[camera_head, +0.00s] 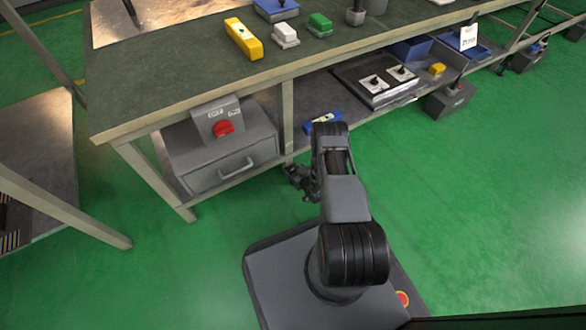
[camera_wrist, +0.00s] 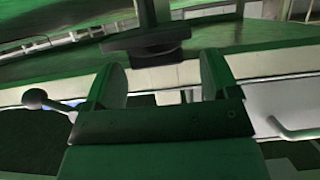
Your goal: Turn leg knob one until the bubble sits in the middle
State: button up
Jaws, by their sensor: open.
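My gripper (camera_head: 303,182) is low beside the bench's front edge, partly hidden by my arm in the head view. In the wrist view my gripper (camera_wrist: 163,76) has its two fingers wide apart with nothing between them. Beyond the fingertips, a dark post with a wide round disc (camera_wrist: 147,42) shows in the wrist view; it may be a leg knob, but I cannot tell which one. It looks apart from the fingers. A yellow bar (camera_head: 244,39) like a spirit level lies on the bench top. No bubble can be made out.
The bench (camera_head: 180,80) has a lower shelf with a grey drawer box (camera_head: 222,160) and a red rotary switch (camera_head: 224,128). A blue block (camera_head: 322,124) lies near my arm. A ball-ended lever (camera_wrist: 36,98) shows in the wrist view. Green floor (camera_head: 480,210) is clear at right.

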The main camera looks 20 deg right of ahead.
jog(key=shift+w+f, duration=0.2)
jog(key=shift+w, duration=0.35)
jog(key=shift+d, duration=0.1)
jog(key=c, duration=0.9)
